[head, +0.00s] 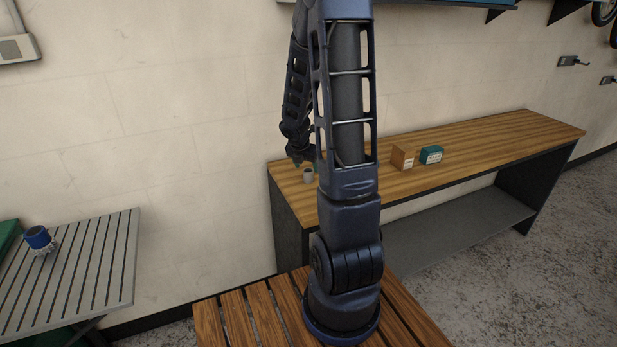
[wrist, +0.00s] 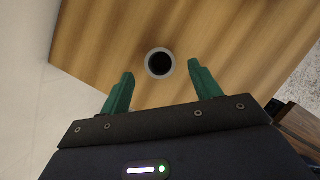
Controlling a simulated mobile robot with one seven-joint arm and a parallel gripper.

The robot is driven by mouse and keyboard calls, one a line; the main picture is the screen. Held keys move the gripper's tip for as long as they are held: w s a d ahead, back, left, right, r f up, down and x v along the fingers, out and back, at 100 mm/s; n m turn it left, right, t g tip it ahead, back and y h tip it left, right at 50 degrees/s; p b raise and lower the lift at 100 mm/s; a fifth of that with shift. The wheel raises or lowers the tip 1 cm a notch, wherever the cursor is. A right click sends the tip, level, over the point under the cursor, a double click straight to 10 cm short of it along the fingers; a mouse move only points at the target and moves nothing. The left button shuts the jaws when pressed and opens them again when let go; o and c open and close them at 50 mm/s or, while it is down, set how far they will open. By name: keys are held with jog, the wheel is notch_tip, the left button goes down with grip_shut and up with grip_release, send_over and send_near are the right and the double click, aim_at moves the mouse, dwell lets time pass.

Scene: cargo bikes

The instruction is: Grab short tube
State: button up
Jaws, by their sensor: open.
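The short tube (head: 308,176) is a small grey cylinder standing upright on the left end of the wooden bench (head: 470,143). In the wrist view I look down on its round grey rim (wrist: 160,63) and dark hollow. My gripper (wrist: 160,78) is open, with one green finger to each side of the tube in the picture. The fingers look clear of it; I cannot tell how far above it they are. In the head view my gripper (head: 304,162) is close to the tube and partly hidden behind my arm.
An orange-brown box (head: 402,159) and a teal box (head: 431,155) stand on the bench, right of the tube. The wall (head: 190,150) runs close behind the bench. A slatted metal table (head: 90,260) with a blue cup-like item (head: 38,238) is at left.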

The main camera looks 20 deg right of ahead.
aim_at(308, 170)
jog(key=shift+x, duration=2.35)
jog(key=shift+c, duration=0.2)
jog(key=c, duration=1.1)
jog(key=shift+c, duration=0.2)
jog(key=shift+r, duration=0.15)
